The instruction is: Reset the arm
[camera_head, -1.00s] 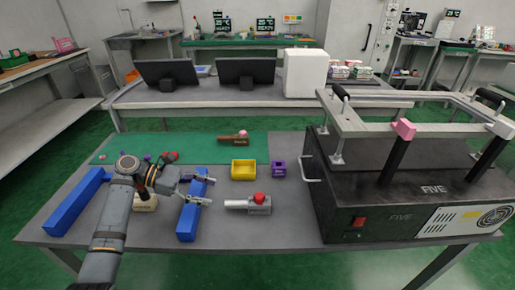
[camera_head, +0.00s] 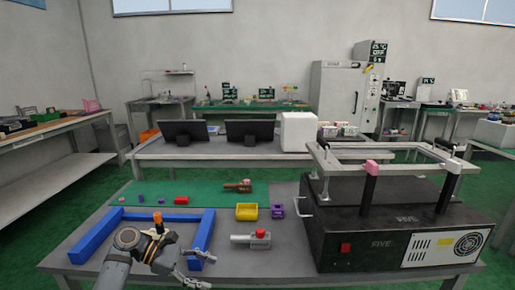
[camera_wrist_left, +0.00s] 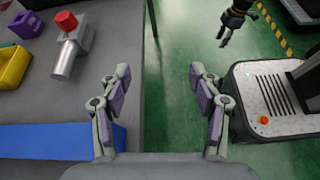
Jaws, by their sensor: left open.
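My left gripper (camera_head: 190,268) is low at the table's near left edge, in front of the blue frame (camera_head: 92,238). In the left wrist view its two fingers (camera_wrist_left: 160,95) are wide apart with nothing between them, over the table's edge and the green floor. A dark gripper, apparently my right one (camera_wrist_left: 226,38), hangs over the floor at the top of that view; its jaws are too small to read. The black machine (camera_head: 370,240) stands at the table's right, with a light frame and black-gripped levers (camera_head: 325,150) on top.
A grey fixture with a red button (camera_head: 250,239), a yellow bin (camera_head: 246,211) and a purple block (camera_head: 277,210) stand mid-table. An orange-topped piece (camera_head: 158,218) shows behind my left wrist. Small parts lie on the green mat (camera_head: 210,190). Bare table lies around the grey fixture.

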